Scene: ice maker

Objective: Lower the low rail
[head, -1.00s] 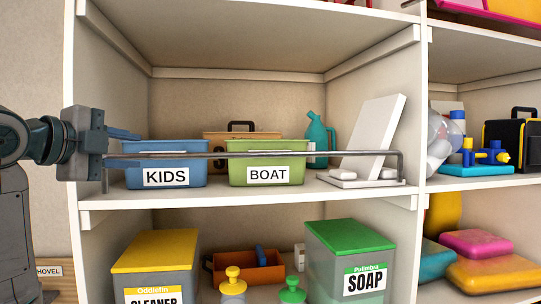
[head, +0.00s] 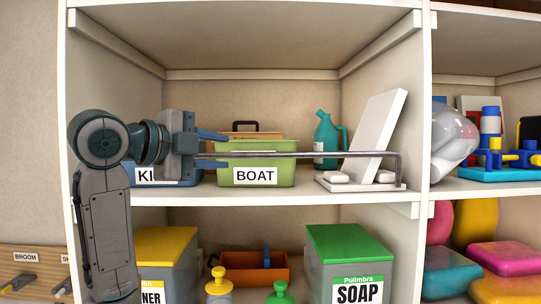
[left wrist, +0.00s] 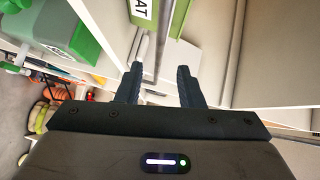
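The low rail (head: 320,154) is a thin grey metal bar across the front of the middle shelf, with its right end bent down at the shelf's right side. It stands in front of the green BOAT bin. My left gripper (head: 214,149) is at the left part of the rail, in front of the blue KIDS bin (head: 145,176), and covers part of that bin. In the left wrist view the two dark fingers (left wrist: 159,84) are apart, with the rail (left wrist: 162,45) running between them. I cannot tell whether they touch it. My right gripper is not in view.
Below are a yellow-lidded box (head: 166,243), a green-lidded SOAP box (head: 350,240) and an orange caddy (head: 258,268).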

